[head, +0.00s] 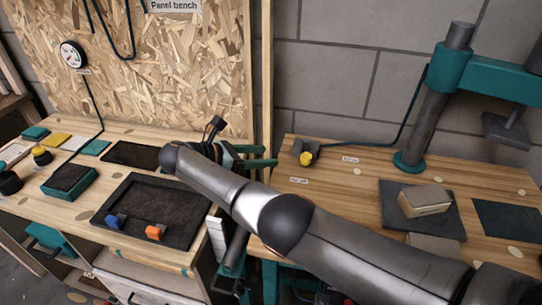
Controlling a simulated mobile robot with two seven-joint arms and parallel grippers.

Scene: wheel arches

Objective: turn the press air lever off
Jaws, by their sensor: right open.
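The press air lever (306,158) has a yellow knob end. It sits on a small dark grey valve (313,147) near the back left of the right-hand bench, with a dark hose running from it. The lever's exact angle is too small to tell. My right gripper (277,156) has teal fingers that are apart and empty. They point right toward the lever and appear a short way left of it, not touching it. My right arm crosses in front of the benches and hides part of both. My left gripper is not in view.
The press (453,68) stands at the back right of the right bench (350,178). A block (424,200) lies on a dark plate there. The left bench holds a black tray (175,195) with blue and orange pieces. A chipboard panel (190,65) rises behind it.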

